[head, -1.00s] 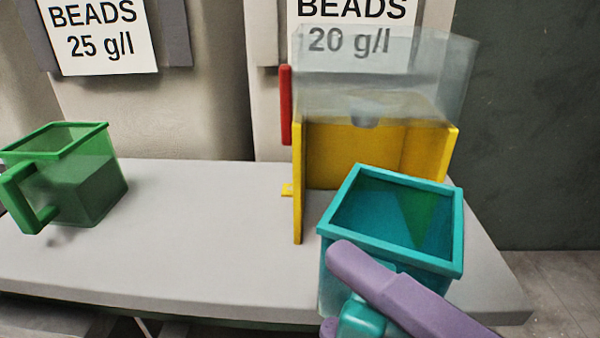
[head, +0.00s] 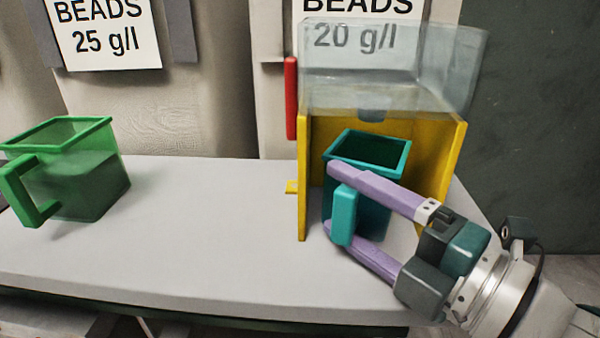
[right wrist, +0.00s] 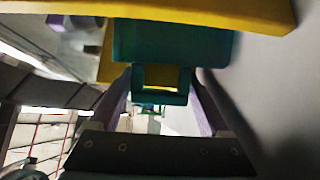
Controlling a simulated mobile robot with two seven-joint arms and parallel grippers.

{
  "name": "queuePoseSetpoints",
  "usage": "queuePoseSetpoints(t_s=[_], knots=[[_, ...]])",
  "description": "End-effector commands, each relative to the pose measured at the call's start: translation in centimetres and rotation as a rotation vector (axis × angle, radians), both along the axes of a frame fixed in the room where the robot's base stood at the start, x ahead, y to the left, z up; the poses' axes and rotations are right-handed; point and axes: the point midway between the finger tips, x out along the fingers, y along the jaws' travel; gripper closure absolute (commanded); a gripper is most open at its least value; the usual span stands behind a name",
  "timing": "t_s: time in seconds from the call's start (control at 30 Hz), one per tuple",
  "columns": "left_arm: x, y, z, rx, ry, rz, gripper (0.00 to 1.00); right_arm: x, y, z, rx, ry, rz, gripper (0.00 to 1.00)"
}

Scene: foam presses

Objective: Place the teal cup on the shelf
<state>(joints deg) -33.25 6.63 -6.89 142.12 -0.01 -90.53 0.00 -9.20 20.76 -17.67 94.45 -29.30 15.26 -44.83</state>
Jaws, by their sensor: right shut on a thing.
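The teal cup (head: 372,150) is in the opening of the yellow stand, below the clear hopper, in the head view. It looks upright. My right gripper (head: 334,198) has its purple fingers on either side of the cup's handle (head: 344,215) and is shut on it. The right wrist view shows the cup (right wrist: 172,42) and its handle (right wrist: 160,88) between the fingers. The grey shelf (head: 210,240) runs beneath; I cannot tell whether the cup's bottom touches it, as my fingers cover part of it. My left gripper is not in view.
The yellow stand (head: 303,200) has side walls close around the cup, a red bar (head: 291,98) and a clear hopper (head: 445,65) above. A green cup (head: 92,185) with dark contents stands at the left. The shelf between them is clear.

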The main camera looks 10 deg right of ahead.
Motion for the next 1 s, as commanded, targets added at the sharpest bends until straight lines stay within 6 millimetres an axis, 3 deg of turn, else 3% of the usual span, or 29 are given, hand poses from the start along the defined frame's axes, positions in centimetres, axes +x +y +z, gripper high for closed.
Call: queuePoseSetpoints(t_s=[0.3,0.33,0.47,0.8,1.0], knots=[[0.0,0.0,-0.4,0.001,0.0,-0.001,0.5,0.0,0.0,-0.4,0.0,-0.001,0.0,0.84],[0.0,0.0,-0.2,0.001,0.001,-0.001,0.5,0.0,0.0,-0.2,-0.001,0.0,0.0,0.16],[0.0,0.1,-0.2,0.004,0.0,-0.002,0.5,0.0,0.0,-0.2,-0.001,0.0,0.0,0.01],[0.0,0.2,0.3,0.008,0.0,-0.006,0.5,-0.1,-0.1,0.3,-0.001,0.0,0.0,0.0],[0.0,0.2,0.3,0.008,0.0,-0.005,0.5,-3.1,-1.7,0.1,-0.004,0.003,-0.001,0.0]])
